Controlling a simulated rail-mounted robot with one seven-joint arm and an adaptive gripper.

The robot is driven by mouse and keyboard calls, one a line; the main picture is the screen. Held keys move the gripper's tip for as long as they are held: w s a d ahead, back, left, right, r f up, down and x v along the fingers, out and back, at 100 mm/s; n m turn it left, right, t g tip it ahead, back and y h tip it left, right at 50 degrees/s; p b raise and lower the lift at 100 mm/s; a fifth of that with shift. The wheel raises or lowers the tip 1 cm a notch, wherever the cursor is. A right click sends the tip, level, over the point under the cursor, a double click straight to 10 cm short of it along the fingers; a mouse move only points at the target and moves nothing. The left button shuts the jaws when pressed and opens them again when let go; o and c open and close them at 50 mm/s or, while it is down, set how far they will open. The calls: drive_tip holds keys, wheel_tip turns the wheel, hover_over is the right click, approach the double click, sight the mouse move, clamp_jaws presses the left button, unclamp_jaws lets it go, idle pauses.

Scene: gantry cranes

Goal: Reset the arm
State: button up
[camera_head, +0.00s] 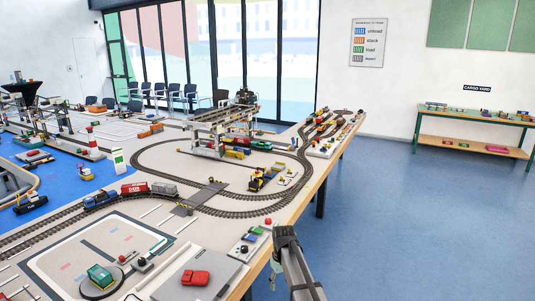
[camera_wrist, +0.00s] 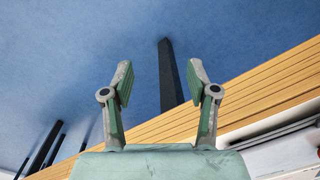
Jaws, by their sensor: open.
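My gripper (camera_wrist: 159,80) shows in the wrist view with its two green-and-grey fingers spread wide and nothing between them. Beyond the fingertips are the blue floor (camera_wrist: 80,55) and a black table leg (camera_wrist: 170,75). The table's wooden edge (camera_wrist: 265,88) runs slantwise behind the fingers. In the head view a grey part of my arm stands at the lower middle, beside the table's right edge. I cannot make out the fingers there.
The long model table (camera_head: 222,171) fills the left, with train tracks, gantry cranes and small vehicles. A red toy car (camera_head: 195,278) sits on a grey plate near the front corner. Open floor (camera_head: 410,220) lies to the right.

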drive_tip(key=s+d+f+m, duration=0.2)
drive_tip(key=s+d+f, duration=0.15)
drive_tip(key=s, duration=0.65)
drive_tip(key=s+d+f+m, duration=0.25)
drive_tip(key=s+d, duration=0.25)
drive_tip(key=s, duration=0.4)
drive_tip(key=s+d+f+m, duration=0.1)
drive_tip(key=s+d+f, duration=0.25)
drive_tip(key=s, duration=0.65)
drive_tip(key=s+f+g, duration=0.3)
drive_tip(key=s+f, duration=0.6)
drive_tip(key=s, duration=0.5)
drive_tip(key=s+f+g, duration=0.3)
drive_tip(key=s+f, duration=0.6)
drive_tip(key=s, duration=0.5)
drive_tip(key=shift+d+g, duration=0.2)
drive_tip(key=shift+g, duration=0.1)
